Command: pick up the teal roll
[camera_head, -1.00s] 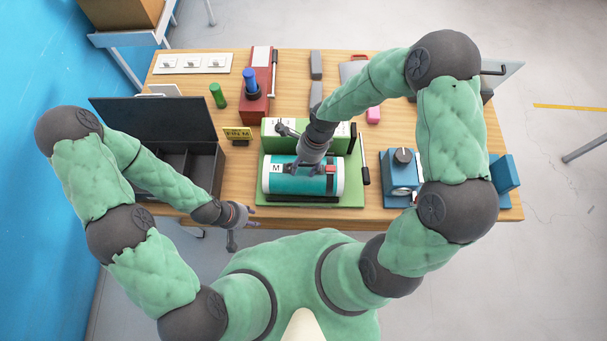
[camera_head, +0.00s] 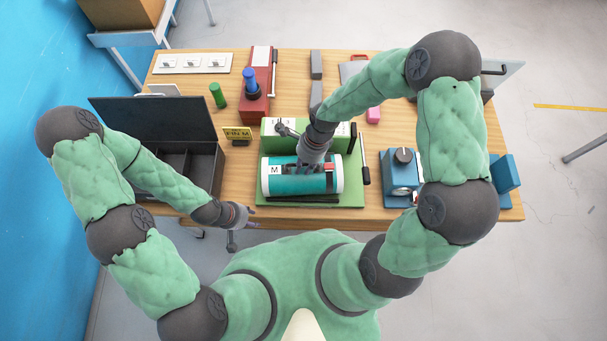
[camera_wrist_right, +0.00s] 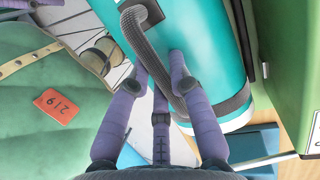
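The teal roll (camera_head: 283,186), with white ends and an M label, lies lengthwise across the green stand (camera_head: 352,190) at the table's front. My right gripper (camera_head: 308,169) is over its middle. In the right wrist view, the purple fingers (camera_wrist_right: 159,75) converge around the dark strap handle (camera_wrist_right: 158,55) of the teal roll (camera_wrist_right: 197,40). They look closed in on the strap; their exact contact is partly hidden. The roll shows no clear gap above the stand. My left gripper (camera_head: 249,218) is off the table's front edge, apart from the roll; its finger opening is too small to judge.
An open dark case (camera_head: 215,165) stands left of the roll, and a blue device (camera_head: 402,172) stands right. A yellow sign (camera_head: 237,133), a green cylinder (camera_head: 217,95) and a red block (camera_head: 258,105) are behind. Bare table shows around the stand.

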